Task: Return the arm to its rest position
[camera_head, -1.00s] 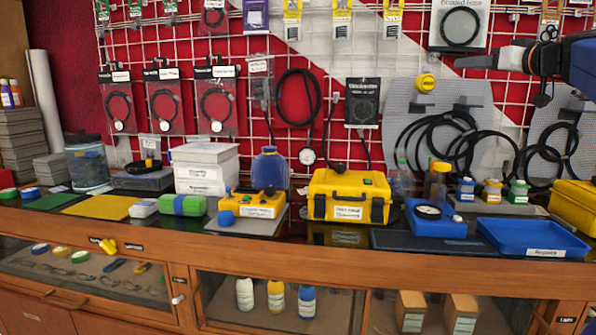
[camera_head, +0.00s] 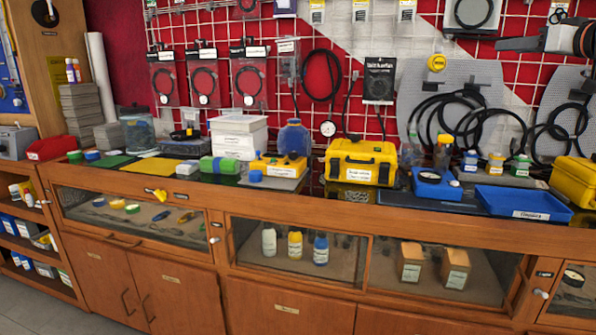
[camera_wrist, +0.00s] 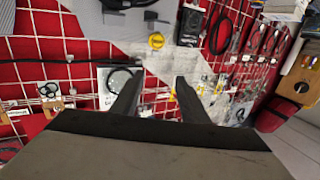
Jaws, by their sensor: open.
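My gripper (camera_head: 520,43) shows at the upper right of the head view, raised in front of the pegboard and well above the counter. In the wrist view my gripper (camera_wrist: 153,88) has its two dark fingers spread apart with nothing between them. Behind the fingers are the red wall, the white grid and hanging packets. Most of my arm lies outside the head view at the right edge.
The wooden counter (camera_head: 330,208) runs across the front. Hoses hang on the grid. The air above the counter is mostly clear.

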